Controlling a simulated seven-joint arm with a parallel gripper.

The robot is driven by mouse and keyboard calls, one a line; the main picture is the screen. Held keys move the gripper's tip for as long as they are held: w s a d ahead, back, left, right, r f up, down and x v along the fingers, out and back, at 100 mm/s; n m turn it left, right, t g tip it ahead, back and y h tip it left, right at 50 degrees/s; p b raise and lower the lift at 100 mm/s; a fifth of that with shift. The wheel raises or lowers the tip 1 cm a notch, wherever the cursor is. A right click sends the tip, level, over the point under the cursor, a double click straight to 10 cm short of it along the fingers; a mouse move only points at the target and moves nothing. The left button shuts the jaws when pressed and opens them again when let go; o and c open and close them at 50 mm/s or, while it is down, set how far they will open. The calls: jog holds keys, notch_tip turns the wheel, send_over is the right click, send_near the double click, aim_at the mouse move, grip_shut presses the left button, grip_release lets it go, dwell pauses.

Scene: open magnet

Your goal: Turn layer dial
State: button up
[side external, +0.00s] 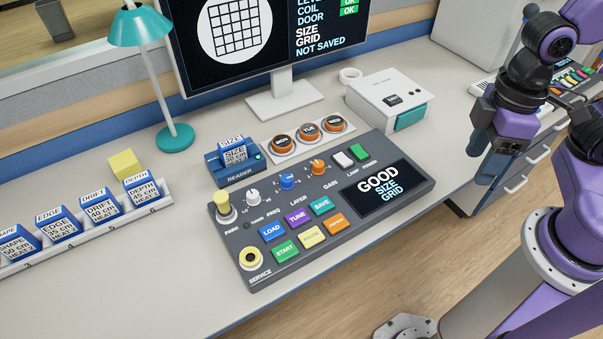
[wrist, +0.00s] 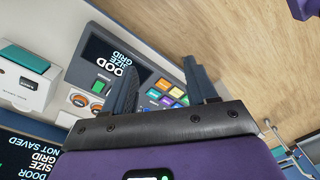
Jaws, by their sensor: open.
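The layer dial (side external: 287,181) is a blue knob on the dark console (side external: 232,237), between a white freq knob (side external: 253,196) and an orange gain knob (side external: 317,167). Its "LAYER" label is printed just below it. My gripper (side external: 487,160) is right of the console in the side view, raised and well apart from the dial. In the wrist view my gripper (wrist: 163,75) shows two spread fingers with nothing between them.
The console carries several coloured buttons, a screen (side external: 391,187) reading "GOOD SIZE GRID" and a yellow-topped park post (side external: 224,205). A reader (side external: 230,170) holding a block, three round day buttons (side external: 309,132) and a white box (side external: 385,93) stand behind. The bench front is clear.

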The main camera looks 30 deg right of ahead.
jog(key=w+a+m, duration=0.6)
jog(key=w+m, duration=0.1)
jog(key=m+y, duration=0.4)
jog(key=m, duration=1.5)
send_over(287, 178)
jog(key=d, duration=0.7)
notch_tip(287, 178, down, 8)
jog(key=x, duration=1.6)
jog(key=shift+w+a+f, duration=0.15)
jog(key=shift+f, duration=0.25)
jog(key=c, duration=1.1)
jog(key=shift+o, duration=0.2)
